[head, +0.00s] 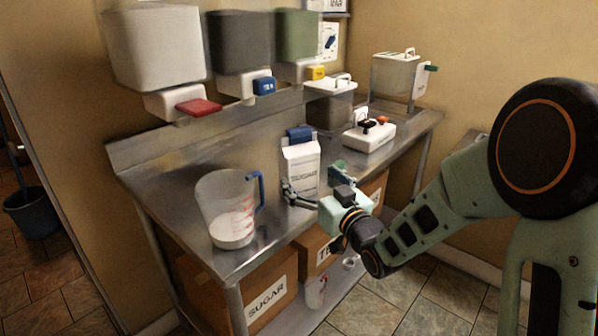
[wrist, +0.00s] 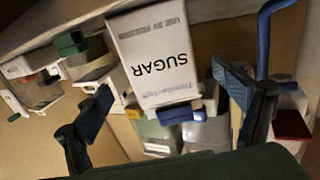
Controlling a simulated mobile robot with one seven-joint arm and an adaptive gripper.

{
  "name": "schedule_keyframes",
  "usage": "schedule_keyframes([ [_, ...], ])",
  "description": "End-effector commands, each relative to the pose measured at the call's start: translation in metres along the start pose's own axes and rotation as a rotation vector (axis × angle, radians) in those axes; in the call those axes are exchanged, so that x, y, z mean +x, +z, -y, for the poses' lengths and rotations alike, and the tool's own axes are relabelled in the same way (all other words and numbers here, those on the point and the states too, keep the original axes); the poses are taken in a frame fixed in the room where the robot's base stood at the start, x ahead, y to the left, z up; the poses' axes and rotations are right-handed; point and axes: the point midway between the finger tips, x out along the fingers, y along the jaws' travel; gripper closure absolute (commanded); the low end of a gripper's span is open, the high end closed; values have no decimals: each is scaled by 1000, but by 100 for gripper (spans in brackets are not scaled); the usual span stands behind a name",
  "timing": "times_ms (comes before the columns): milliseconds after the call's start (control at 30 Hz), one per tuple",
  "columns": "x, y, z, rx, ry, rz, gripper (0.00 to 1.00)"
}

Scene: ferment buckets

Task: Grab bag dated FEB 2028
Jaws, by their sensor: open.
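A white bag (head: 300,165) printed SUGAR, with a blue clip on top, stands upright on the steel counter in the head view. In the wrist view the white bag (wrist: 155,55) appears upside down. Its small "USE BY" print is too blurred for me to read a date. My gripper (head: 314,184) is open and empty in front of the bag, with its fingers spread to either side. In the wrist view the bag shows between the fingers of my gripper (wrist: 168,108). No finger visibly grips it. I see no other bag.
A measuring jug (head: 228,208) with white contents stands left of the bag on the steel counter (head: 165,190). A white device (head: 369,136) and a lidded bin (head: 331,105) stand behind. Dispensers (head: 155,50) hang above. Cardboard boxes (head: 265,300) sit below.

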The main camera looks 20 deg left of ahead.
Motion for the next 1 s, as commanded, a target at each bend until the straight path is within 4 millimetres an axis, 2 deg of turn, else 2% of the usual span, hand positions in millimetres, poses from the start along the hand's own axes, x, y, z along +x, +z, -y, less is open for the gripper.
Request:
schedule_keyframes([
  [233,20,3,2,-2,-2,1,11],
  [500,56,6,2,-3,-1,0,11],
  [833,62,6,2,-4,-1,1,11],
  [1000,62,6,2,-4,-1,1,29],
])
